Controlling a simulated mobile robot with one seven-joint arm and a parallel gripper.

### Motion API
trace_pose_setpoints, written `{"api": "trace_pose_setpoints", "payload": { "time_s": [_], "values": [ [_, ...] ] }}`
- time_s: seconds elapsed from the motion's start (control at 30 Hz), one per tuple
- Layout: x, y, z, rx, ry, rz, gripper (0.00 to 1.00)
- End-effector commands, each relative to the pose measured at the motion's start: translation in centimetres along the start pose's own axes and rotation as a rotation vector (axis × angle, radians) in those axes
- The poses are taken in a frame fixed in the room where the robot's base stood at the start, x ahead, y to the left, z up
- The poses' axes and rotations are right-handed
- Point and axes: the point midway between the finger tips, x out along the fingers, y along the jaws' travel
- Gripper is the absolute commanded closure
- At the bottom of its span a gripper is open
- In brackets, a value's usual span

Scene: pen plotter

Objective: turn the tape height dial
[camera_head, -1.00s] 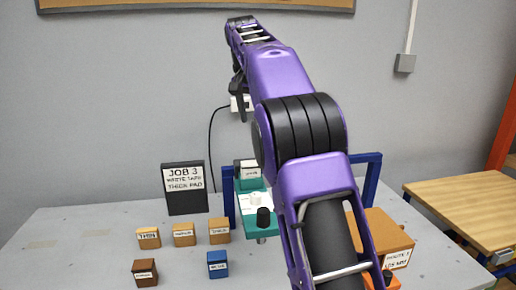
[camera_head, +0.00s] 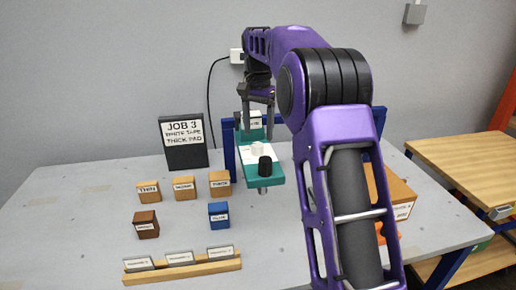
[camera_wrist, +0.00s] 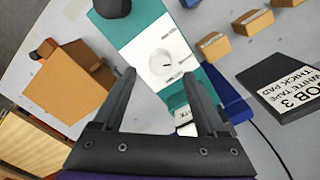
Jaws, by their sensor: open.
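The teal carriage (camera_head: 276,176) sticks out toward me from a blue frame. On its white plate is a round white dial (camera_wrist: 160,63) with a short dark mark and small labels around it, too small to read. The dial also shows in the head view (camera_head: 257,149). A black knob (camera_head: 265,166) stands at the carriage's near end; it is at the top edge of the wrist view (camera_wrist: 112,8). My gripper (camera_wrist: 159,73) is open and empty, pointing down above the carriage. In the wrist view the dial lies between the fingertips, apparently untouched.
A black sign (camera_head: 184,143) reads "JOB 3 WHITE TAPE THICK PAD". Several small labelled blocks (camera_head: 185,187) and a wooden rack (camera_head: 182,268) stand on the grey table to the left. An orange-brown box (camera_wrist: 65,90) is beside the carriage. The blue frame (camera_head: 229,150) rises behind.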

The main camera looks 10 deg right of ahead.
Motion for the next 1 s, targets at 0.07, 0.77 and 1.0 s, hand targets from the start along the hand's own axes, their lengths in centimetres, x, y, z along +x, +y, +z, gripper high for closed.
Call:
{"api": "trace_pose_setpoints", "payload": {
  "time_s": [0.07,0.77,1.0],
  "values": [
    [1.7,0.1,0.0,0.000,-0.002,0.001,0.26],
    [4.7,0.0,0.0,0.000,0.001,-0.001,0.44],
    [4.7,0.0,0.0,0.000,0.001,-0.001,0.87]
  ]
}}
